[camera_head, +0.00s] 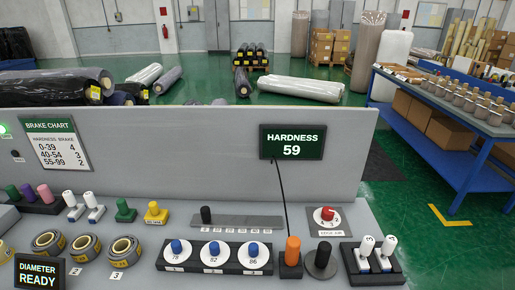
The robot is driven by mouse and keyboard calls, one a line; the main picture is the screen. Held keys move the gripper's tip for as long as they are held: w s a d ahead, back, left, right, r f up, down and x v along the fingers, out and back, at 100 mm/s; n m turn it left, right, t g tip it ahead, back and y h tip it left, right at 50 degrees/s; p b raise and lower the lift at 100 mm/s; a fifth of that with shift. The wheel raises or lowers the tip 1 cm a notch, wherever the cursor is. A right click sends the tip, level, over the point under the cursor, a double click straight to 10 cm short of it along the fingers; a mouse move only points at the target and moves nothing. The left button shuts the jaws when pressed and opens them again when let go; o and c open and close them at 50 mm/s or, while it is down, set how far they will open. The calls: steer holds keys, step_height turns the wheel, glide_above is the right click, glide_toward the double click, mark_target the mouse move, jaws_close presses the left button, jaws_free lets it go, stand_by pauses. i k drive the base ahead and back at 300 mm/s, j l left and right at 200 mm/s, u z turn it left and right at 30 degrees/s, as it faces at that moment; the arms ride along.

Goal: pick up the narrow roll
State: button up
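Three short wrapped rolls, dark with yellow markings and open centres, lie on the grey bench top at the lower left: a left one (46,251), a middle one (86,254) and a right one (124,259). Number tags sit in front of them; 2 and 3 can be read. I cannot tell which roll is narrowest. Part of another yellow-marked item shows at the left edge. My gripper is not in view.
A black stand (212,268) with blue-knobbed white discs sits right of the rolls. An orange-handled probe (292,252) is wired to the HARDNESS display (292,142), reading 59. A red knob (327,217) is beyond. A DIAMETER READY display (40,272) stands front left. A grey panel (220,170) rises behind.

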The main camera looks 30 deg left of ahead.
mark_target(85, 247)
steer(key=u, duration=2.25)
steer(key=i+j+z, duration=0.3)
steer(key=j+z, duration=0.3)
steer(key=i+j+z, duration=0.2)
steer(key=j+z, duration=0.15)
steer(key=j, duration=0.25)
steer(key=j+z, duration=0.3)
steer(key=i+j, duration=0.05)
steer(key=j, duration=0.05)
